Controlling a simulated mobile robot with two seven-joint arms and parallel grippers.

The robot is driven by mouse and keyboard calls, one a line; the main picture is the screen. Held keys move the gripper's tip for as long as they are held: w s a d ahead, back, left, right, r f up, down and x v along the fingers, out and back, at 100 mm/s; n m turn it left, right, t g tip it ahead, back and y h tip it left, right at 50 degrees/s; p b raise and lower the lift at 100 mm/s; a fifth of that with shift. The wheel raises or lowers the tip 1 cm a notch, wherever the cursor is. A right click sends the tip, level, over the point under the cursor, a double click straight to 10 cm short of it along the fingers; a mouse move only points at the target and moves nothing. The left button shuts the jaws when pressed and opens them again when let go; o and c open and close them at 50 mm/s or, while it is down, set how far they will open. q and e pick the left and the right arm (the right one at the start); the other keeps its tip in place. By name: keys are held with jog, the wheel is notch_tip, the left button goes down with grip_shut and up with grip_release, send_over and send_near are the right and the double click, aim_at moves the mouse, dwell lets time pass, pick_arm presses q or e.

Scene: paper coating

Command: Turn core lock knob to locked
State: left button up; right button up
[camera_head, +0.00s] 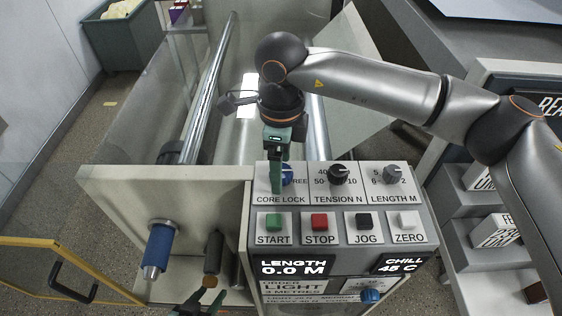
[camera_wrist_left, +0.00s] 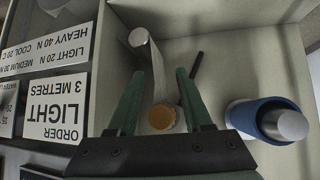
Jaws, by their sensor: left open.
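The core lock knob (camera_head: 287,174) is blue and sits at the left of the panel's top row, above the CORE LOCK label. FREE shows beside it; its pointer is hidden. My right gripper (camera_head: 276,185) comes down over the knob's left side with green fingers, seen edge-on. I cannot tell its opening or whether it touches the knob. My left gripper (camera_head: 192,301) is at the bottom edge of the head view. In the left wrist view its open fingers (camera_wrist_left: 161,74) point towards a grey crank with a brass-coloured end (camera_wrist_left: 162,116), nothing clearly gripped.
A blue-sleeved shaft (camera_head: 158,247) juts from the machine's front left of the crank. Tension and length knobs (camera_head: 340,174) sit right of the core lock. Below are buttons, including green START (camera_head: 273,223), and a display reading LENGTH 0.0 M (camera_head: 293,268). A yellow rail (camera_head: 70,250) stands left.

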jog(key=shift+c, duration=0.2)
grip_shut()
jog(key=shift+f+n+b, duration=0.15)
jog(key=shift+n+b, duration=1.55)
jog(key=shift+b, duration=0.1)
jog(key=n+b, duration=0.2)
jog(key=n, duration=0.2)
jog(key=n+b, duration=0.1)
jog(key=n, duration=0.4)
jog(key=shift+r+b, duration=0.2)
jog(key=shift+b, duration=0.1)
jog(key=n, duration=0.3)
jog(key=shift+n, duration=0.4)
jog(key=shift+n+b, duration=0.3)
jog(key=shift+n, duration=0.5)
